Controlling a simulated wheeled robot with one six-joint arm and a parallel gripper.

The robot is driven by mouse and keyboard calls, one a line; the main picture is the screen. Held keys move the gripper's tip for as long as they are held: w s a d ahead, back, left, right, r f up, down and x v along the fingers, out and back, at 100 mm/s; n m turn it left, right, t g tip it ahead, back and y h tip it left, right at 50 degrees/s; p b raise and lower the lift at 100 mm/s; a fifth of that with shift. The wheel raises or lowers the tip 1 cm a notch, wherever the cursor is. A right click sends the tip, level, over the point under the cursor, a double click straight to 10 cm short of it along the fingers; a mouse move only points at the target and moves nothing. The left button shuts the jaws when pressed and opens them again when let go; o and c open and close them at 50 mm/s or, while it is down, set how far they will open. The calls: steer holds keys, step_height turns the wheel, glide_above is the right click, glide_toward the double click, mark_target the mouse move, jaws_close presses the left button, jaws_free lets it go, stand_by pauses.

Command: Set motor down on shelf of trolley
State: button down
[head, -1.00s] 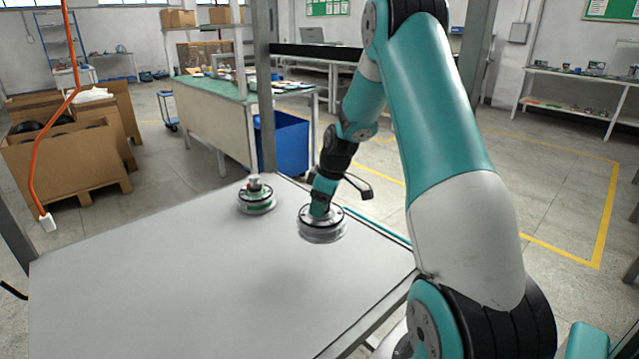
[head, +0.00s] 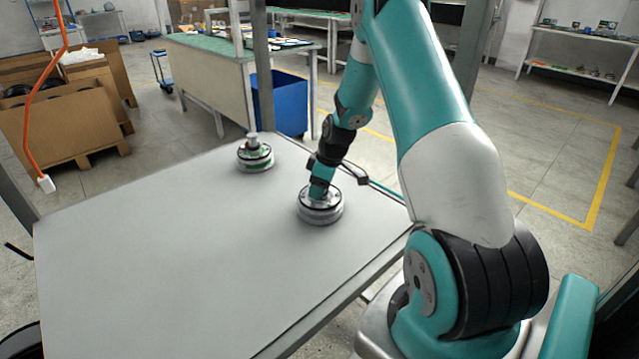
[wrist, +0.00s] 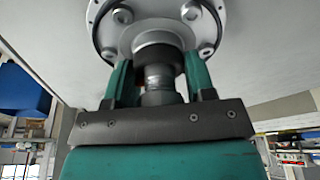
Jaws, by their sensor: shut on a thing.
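The motor (head: 321,211) is a round silvery disc at the right part of the grey trolley shelf (head: 190,260). My gripper (head: 319,190) reaches down onto its top from above. In the wrist view, my gripper (wrist: 152,85) has its teal fingers shut on the central shaft of the motor (wrist: 208,40), whose bolted flange shows. The motor is upright and at or very close to the shelf surface; I cannot tell whether it touches. Its underside is hidden.
A second motor (head: 255,155) with a green band stands on the shelf farther back and left. A grey post (head: 263,80) rises at the shelf's back edge. The shelf's front and left are clear. An orange cable (head: 50,95) hangs at left.

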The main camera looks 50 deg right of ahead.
mark_target(330, 198)
steer(key=shift+c, duration=2.4)
jaws_free()
steer(key=shift+f, duration=0.1)
steer(key=v, duration=1.2)
steer(key=s+a+r+y, duration=0.1)
steer(key=a+r, duration=0.3)
steer(key=a, duration=0.5)
steer(key=s+a+r, duration=0.1)
steer(key=a+r, duration=0.3)
steer(key=a, duration=0.5)
steer(key=s+a+r+g+y, duration=0.1)
steer(key=s+a+r, duration=0.1)
steer(key=s+a, duration=0.8)
steer(key=s+a+r+n+g, duration=0.1)
steer(key=s+a+r, duration=0.2)
steer(key=s+a, duration=0.6)
steer(key=shift+s+a+r+g+y+p, duration=0.3)
steer(key=shift+s+a+y+p, duration=0.1)
steer(key=shift+s, duration=0.45)
steer(key=shift+d, duration=0.1)
steer(key=shift+c, duration=0.3)
